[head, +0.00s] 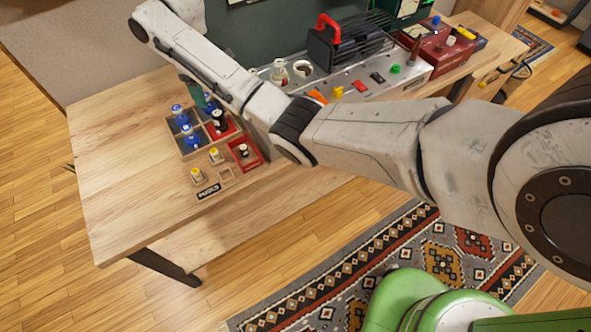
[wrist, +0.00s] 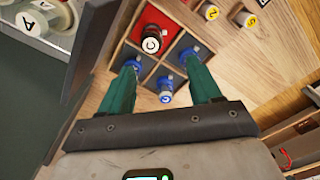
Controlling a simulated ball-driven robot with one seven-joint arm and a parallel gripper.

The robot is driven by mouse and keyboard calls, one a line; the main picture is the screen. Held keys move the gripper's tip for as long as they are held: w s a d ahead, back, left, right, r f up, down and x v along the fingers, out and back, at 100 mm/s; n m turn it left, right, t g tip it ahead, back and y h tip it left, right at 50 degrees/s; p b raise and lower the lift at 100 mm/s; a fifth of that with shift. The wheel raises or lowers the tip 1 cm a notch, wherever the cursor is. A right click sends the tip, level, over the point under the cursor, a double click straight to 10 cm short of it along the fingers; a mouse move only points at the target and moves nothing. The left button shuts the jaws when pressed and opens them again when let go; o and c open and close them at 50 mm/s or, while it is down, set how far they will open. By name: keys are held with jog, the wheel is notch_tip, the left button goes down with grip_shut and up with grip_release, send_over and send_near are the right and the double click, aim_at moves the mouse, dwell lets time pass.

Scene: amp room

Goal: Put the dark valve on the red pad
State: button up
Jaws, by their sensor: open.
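A dark valve with a white top (head: 219,119) stands upright in a red-lined compartment (head: 229,130) of the divided wooden tray. In the wrist view this dark valve (wrist: 152,42) has a "C" on its top, and the red floor (wrist: 155,16) shows around it. A second dark, white-topped piece (head: 243,150) stands in a separate red tray (head: 257,160) nearer the table's front. My gripper (wrist: 163,84) is open over the tray, with a blue valve (wrist: 166,88) in view between its green fingers. In the head view my arm hides most of the gripper.
Several blue valves (head: 183,120) stand in other tray compartments. Yellow-topped pieces (head: 214,155) stand in small wooden holders near a dark label plate (head: 208,191). A metal amp chassis (head: 345,92) stands behind my arm. The left of the table (head: 115,170) is clear.

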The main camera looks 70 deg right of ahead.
jog(key=shift+m+t+y, duration=0.3)
jog(key=shift+t+y, duration=0.3)
jog(key=shift+t, duration=0.1)
jog(key=s+a+f, duration=0.3)
jog(key=s+a, duration=0.1)
jog(key=a, duration=0.1)
jog(key=s+a+f, duration=0.4)
jog(key=a, duration=0.1)
jog(key=s+a+f, duration=0.3)
jog(key=a+f, duration=0.1)
jog(key=a, duration=0.1)
jog(key=shift+s+a+f, duration=0.2)
jog(key=shift+s+a, duration=0.2)
jog(key=s+f+m+h, duration=0.1)
jog(key=s+f+m, duration=0.1)
jog(key=s, duration=2.1)
jog(key=shift+a+f+g+h, duration=0.3)
jog(key=shift+a+f, duration=0.05)
jog(key=shift+f, duration=0.2)
